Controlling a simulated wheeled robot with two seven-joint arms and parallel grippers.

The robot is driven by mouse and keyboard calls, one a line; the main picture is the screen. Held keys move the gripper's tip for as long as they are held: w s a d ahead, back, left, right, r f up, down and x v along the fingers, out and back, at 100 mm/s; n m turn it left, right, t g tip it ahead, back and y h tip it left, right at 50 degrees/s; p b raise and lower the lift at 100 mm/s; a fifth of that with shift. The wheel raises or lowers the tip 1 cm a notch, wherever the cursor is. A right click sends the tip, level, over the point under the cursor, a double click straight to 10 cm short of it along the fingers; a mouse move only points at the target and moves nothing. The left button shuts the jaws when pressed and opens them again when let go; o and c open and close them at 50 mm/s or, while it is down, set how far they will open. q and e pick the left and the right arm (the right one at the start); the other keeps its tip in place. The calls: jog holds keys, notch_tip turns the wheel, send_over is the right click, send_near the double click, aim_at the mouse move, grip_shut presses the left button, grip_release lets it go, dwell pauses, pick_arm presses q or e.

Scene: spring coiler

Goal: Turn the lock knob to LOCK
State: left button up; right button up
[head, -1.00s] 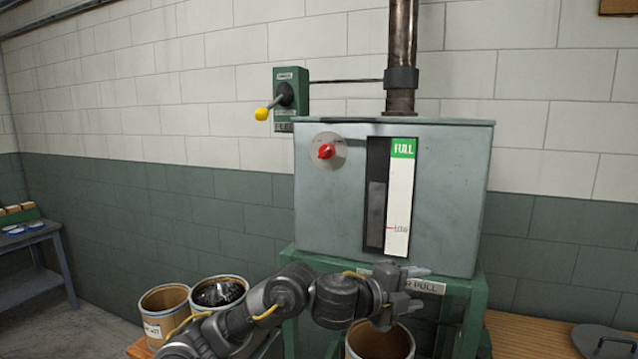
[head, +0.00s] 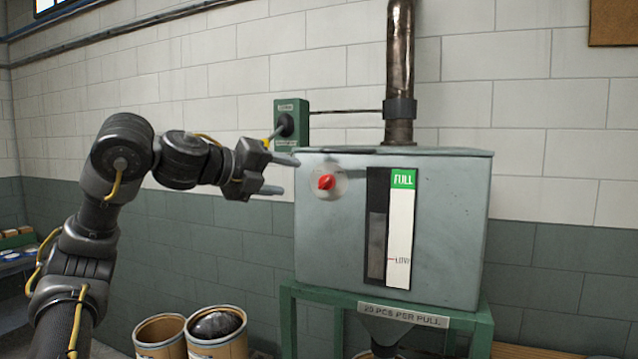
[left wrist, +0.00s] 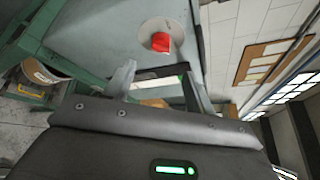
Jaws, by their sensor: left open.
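The red lock knob (head: 326,182) sits on a round pale plate at the upper left of the grey machine box's front. It also shows in the left wrist view (left wrist: 160,42), above the fingers. The lettering on its plate is too small to read. My left gripper (head: 278,175) is open and empty, just left of the knob and apart from it, with its fingers pointing right toward the box. In the left wrist view its two fingers (left wrist: 160,82) stand apart with nothing between them. My right gripper is not in view.
The grey box (head: 450,220) stands on a green frame (head: 480,325) with a "20 pcs per pull" label. A green wall unit (head: 291,112) with a lever is behind my gripper. A pipe (head: 400,60) rises from the box. Drums (head: 160,335) stand lower left.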

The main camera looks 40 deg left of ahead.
aim_at(322, 183)
pick_arm(q)
jog(key=x, duration=0.9)
jog(key=shift+w+p, duration=0.15)
jog(key=shift+p, duration=0.25)
jog(key=shift+w+f, duration=0.15)
jog(key=shift+w, duration=0.55)
jog(key=shift+w+d, duration=0.1)
jog(key=c, duration=0.9)
jog(key=shift+f, duration=0.1)
jog(key=shift+c, duration=0.2)
